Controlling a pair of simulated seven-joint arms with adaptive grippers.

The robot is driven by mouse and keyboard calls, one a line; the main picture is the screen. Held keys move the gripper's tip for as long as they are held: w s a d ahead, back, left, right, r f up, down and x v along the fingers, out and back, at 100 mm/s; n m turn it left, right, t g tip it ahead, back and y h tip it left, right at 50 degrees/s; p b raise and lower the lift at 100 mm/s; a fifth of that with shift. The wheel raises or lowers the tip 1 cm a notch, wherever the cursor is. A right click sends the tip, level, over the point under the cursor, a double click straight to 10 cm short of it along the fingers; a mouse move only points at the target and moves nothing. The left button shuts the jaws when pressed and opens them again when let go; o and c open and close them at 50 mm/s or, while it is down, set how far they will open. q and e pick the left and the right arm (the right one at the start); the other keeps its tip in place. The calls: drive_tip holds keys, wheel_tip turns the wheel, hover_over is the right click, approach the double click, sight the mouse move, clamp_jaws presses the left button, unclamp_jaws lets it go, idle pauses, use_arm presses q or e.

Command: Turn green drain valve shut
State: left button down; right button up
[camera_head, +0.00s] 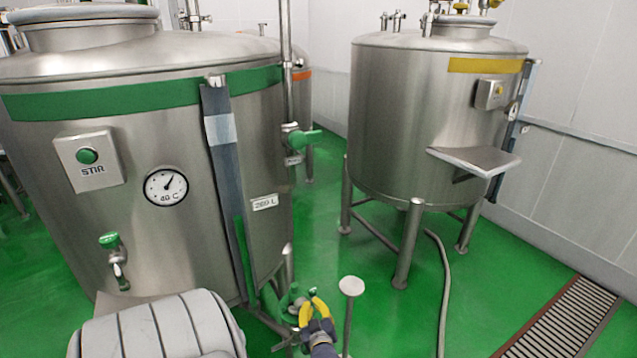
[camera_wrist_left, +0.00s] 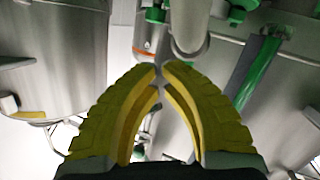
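The green drain valve (camera_head: 291,300) is low at the foot of the green-banded steel tank (camera_head: 235,150) in the head view. It is small and partly hidden behind my left gripper (camera_head: 313,297), whose yellow fingers are just to its right. Whether they touch it I cannot tell. In the left wrist view the curved fingers of the gripper (camera_wrist_left: 160,72) arch together, tips almost meeting, with nothing seen between them. Green fittings (camera_wrist_left: 155,14) show beyond the tips there; I cannot tell which is the drain valve. My right gripper is not in view.
A post with a round top (camera_head: 351,287) stands close right of my left gripper. A second green valve (camera_head: 303,140) is higher on a pipe. A yellow-banded tank (camera_head: 430,120), a hose (camera_head: 442,280) and a floor grate (camera_head: 565,318) are to the right, with open green floor between.

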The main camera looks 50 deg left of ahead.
use_arm(q)
drive_tip(key=s+d+f+n+g+h, duration=0.2)
drive_tip(key=d+f+g+h, duration=0.1)
drive_tip(key=d+f+h, duration=0.4)
drive_tip(key=shift+y, duration=0.7)
drive_tip(key=x, duration=1)
drive_tip(key=shift+s+a+f, duration=0.15)
drive_tip(key=shift+a, duration=0.05)
drive_tip(key=f, duration=0.1)
drive_tip(key=w+f, duration=0.1)
drive_tip(key=shift+a+f, duration=0.1)
drive_tip(key=shift+f, duration=0.2)
drive_tip(key=shift+w+f, duration=0.2)
drive_tip(key=shift+f, duration=0.55)
